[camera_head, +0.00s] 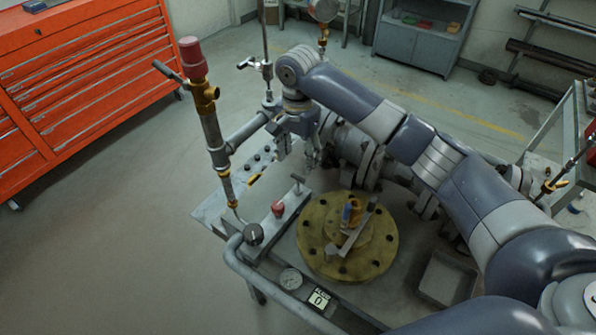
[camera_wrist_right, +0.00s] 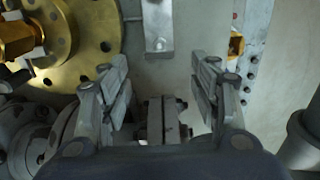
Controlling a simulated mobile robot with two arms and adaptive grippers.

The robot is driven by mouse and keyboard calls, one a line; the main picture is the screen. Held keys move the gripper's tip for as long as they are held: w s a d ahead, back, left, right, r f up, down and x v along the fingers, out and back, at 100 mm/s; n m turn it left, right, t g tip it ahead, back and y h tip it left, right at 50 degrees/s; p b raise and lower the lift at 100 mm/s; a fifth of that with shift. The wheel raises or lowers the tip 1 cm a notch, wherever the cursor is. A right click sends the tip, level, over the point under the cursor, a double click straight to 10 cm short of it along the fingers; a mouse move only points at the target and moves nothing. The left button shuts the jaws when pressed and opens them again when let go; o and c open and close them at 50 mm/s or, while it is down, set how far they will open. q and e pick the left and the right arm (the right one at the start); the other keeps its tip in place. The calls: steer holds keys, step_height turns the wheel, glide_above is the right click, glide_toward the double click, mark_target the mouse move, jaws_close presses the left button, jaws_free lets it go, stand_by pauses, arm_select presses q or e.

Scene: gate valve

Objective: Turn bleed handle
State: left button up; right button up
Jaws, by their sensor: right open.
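No label shows which part is the bleed handle. A small T-shaped handle (camera_head: 298,179) stands at the far end of a narrow grey box (camera_head: 272,224); the box's end also shows at the top of the right wrist view (camera_wrist_right: 158,22). A lever (camera_head: 167,71) sticks out beside a red-capped brass fitting (camera_head: 204,92) on the upright pipe, and a pale valve handle (camera_head: 248,63) is farther back. My right gripper (camera_head: 298,151) points down just beyond the box. In the right wrist view its fingers (camera_wrist_right: 165,88) are spread with nothing gripped. My left gripper is out of view.
A brass flange (camera_head: 318,262) with a lever on top lies right of the box. Grey flanged piping (camera_head: 355,150) is close to my right gripper. Open floor (camera_head: 120,240) lies left.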

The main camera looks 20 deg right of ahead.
mark_target(298, 177)
steer(key=f, duration=0.5)
steer(key=shift+s+p, duration=0.25)
steer(key=shift+p, duration=0.05)
steer(key=shift+w+f, duration=0.25)
steer(key=shift+f, duration=0.9)
steer(key=shift+s+f, duration=0.1)
steer(key=shift+f, duration=0.3)
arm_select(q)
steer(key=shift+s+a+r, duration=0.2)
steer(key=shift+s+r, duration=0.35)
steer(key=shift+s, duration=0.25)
arm_select(e)
steer(key=c, duration=1.1)
